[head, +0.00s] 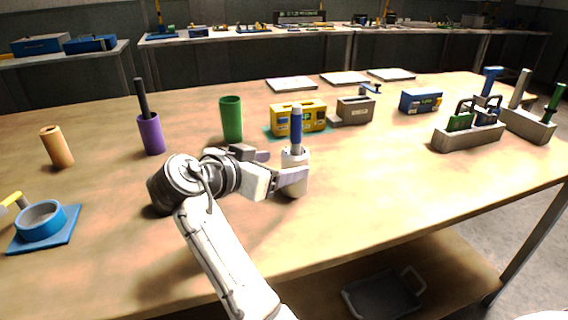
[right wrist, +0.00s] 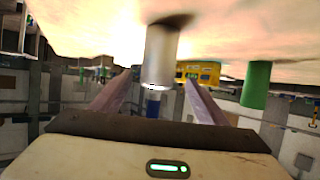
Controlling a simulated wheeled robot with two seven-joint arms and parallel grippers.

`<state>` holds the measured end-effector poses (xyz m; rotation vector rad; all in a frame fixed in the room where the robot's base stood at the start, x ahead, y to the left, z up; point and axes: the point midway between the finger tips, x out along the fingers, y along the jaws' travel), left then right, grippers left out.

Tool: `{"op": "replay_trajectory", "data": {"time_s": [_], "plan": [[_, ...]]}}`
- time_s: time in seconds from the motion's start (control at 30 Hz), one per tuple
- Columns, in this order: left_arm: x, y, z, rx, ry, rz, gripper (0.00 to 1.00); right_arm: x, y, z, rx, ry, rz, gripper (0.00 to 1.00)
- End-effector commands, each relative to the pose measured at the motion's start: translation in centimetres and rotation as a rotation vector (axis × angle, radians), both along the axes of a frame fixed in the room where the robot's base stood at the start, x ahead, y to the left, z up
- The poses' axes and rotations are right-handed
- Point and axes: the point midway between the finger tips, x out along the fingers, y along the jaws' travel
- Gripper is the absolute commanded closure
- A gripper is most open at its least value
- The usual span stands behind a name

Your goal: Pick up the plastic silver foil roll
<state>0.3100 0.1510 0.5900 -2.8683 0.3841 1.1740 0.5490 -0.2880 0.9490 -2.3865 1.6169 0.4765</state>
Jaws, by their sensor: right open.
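The silver foil roll (head: 294,158) is a pale grey upright cylinder with a blue stick (head: 296,125) rising from its top. It stands on the wooden table near the middle of the head view. My right gripper (head: 287,165) is open at it, with the near finger across its front and the far finger behind to the left. In the right wrist view, which looks upside down, the roll (right wrist: 161,58) shows ahead between the two spread fingers (right wrist: 158,82). I cannot tell whether either finger touches it. My left gripper is not in view.
A green cylinder (head: 231,119), a purple cup (head: 151,134) with a dark stick, and a tan roll (head: 56,147) stand to the left. A yellow box (head: 298,118) and a grey-brown block (head: 356,110) are behind. Grey holders (head: 468,137) stand right. The table's front right is clear.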

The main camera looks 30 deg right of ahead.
Motion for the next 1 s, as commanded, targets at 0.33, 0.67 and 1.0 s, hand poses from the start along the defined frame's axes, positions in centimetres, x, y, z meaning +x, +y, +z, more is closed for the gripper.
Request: {"op": "replay_trajectory", "data": {"time_s": [0.33, 0.67, 1.0], "plan": [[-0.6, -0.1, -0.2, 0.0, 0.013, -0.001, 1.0, 1.5, -4.0, -1.7, -0.003, 0.003, -0.003, 0.32], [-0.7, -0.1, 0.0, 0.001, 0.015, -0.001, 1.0, 2.5, -7.0, -3.0, -0.005, 0.004, -0.003, 0.32], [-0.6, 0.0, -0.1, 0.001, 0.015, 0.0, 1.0, 3.3, -8.8, -4.0, 0.0, 0.001, -0.001, 0.32]]}}
